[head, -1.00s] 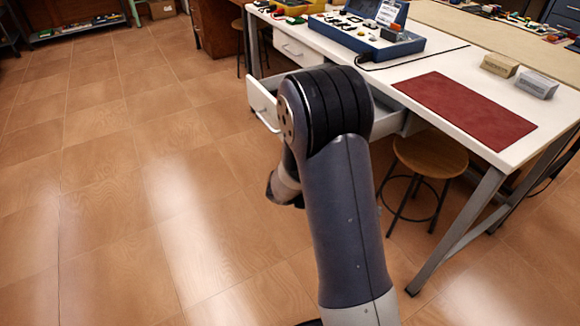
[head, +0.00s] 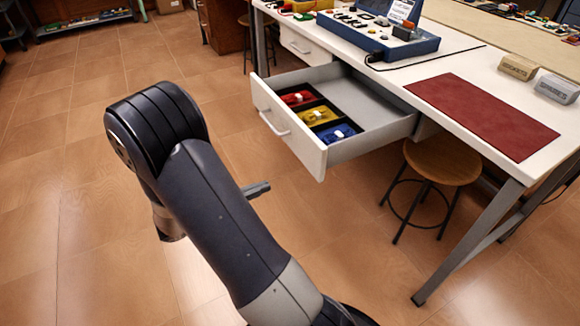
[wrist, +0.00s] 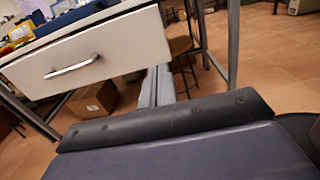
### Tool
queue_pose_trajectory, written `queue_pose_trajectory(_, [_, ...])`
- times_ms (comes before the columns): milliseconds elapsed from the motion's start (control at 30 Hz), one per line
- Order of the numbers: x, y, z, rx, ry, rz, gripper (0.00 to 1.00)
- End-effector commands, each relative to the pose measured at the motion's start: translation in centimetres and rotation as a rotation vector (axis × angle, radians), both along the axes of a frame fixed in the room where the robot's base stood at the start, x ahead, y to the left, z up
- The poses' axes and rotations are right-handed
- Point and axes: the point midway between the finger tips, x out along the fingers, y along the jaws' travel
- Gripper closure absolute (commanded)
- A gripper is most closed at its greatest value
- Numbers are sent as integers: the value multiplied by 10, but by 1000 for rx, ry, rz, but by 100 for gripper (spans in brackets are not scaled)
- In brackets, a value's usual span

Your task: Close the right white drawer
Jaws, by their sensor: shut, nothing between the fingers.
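The right white drawer (head: 285,128) stands pulled out from under the white table, with its front panel and metal handle facing left in the head view. In the wrist view a white drawer front (wrist: 85,62) with a metal handle fills the upper left. My gripper (head: 259,189) is mostly hidden behind my arm; its grey tip shows below and left of the drawer, apart from it in the picture. It is shut and empty.
The left white drawer (head: 305,46) is shut. The table (head: 480,75) carries a blue kit case (head: 372,38), a red mat (head: 482,115) and two small blocks. A wooden stool (head: 440,163) stands under the table, right of the open drawer. The floor to the left is clear.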

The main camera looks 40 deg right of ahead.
Motion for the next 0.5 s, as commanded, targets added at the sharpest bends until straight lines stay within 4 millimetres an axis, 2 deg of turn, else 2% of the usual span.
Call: queue_pose_trajectory(500, [-22, -87, -2, 0, -2, -7, 100])
